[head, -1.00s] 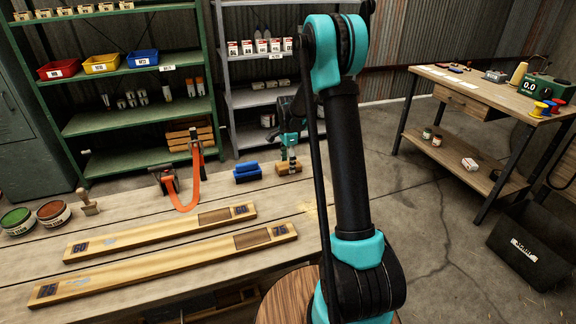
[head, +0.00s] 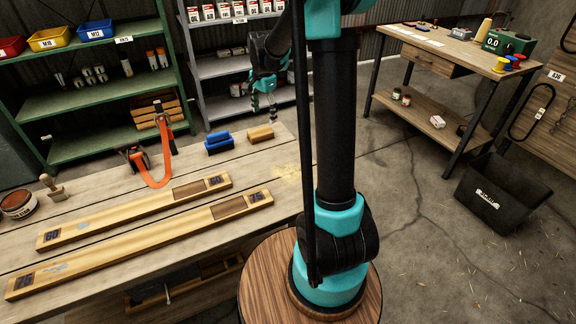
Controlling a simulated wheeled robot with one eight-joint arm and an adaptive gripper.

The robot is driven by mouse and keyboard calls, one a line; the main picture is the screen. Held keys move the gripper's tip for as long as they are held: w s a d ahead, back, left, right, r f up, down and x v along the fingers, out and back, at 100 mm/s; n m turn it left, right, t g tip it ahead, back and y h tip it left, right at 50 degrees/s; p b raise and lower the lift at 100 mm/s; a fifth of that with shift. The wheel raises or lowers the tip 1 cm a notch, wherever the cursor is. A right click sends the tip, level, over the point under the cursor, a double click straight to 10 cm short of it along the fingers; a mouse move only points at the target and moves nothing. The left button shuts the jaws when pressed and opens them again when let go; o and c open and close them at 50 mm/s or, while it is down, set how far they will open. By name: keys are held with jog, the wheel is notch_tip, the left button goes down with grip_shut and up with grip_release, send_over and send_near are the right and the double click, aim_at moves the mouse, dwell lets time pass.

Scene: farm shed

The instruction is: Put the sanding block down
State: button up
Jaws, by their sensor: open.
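The tan sanding block (head: 261,133) lies flat on the wooden workbench (head: 105,262), near its far right end. It is just right of a blue block-shaped tool (head: 219,142), with a small gap between them. My gripper (head: 264,107) hangs beyond and above the tan block, fingers pointing down, apart from it. It is open and holds nothing that I can see. My upper arm and column fill the middle of the view.
Two long wooden strips (head: 150,240) lie across the bench. An orange strap (head: 158,170) with a clamp is further left. Shelves stand behind. A side table (head: 425,48) and a black bin (head: 497,195) are at right. The floor between is mostly clear.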

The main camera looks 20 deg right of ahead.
aim_at(259, 131)
jog(key=s+d+f+n+t, duration=0.1)
jog(key=s+n, duration=0.3)
jog(key=s, duration=0.5)
jog(key=s+d+f+n+t, duration=0.1)
jog(key=s+f+n, duration=0.3)
jog(key=s, duration=0.6)
jog(key=s+f+n+t, duration=0.1)
jog(key=s+n, duration=0.3)
jog(key=s, duration=0.5)
jog(key=shift+s+d+f+n, duration=0.15)
jog(key=shift+d+f, duration=0.05)
jog(key=shift+f, duration=0.15)
jog(key=shift+s+d+f+n, duration=0.1)
jog(key=shift+d+f+n, duration=0.1)
jog(key=shift+f, duration=0.15)
jog(key=shift+o, duration=0.5)
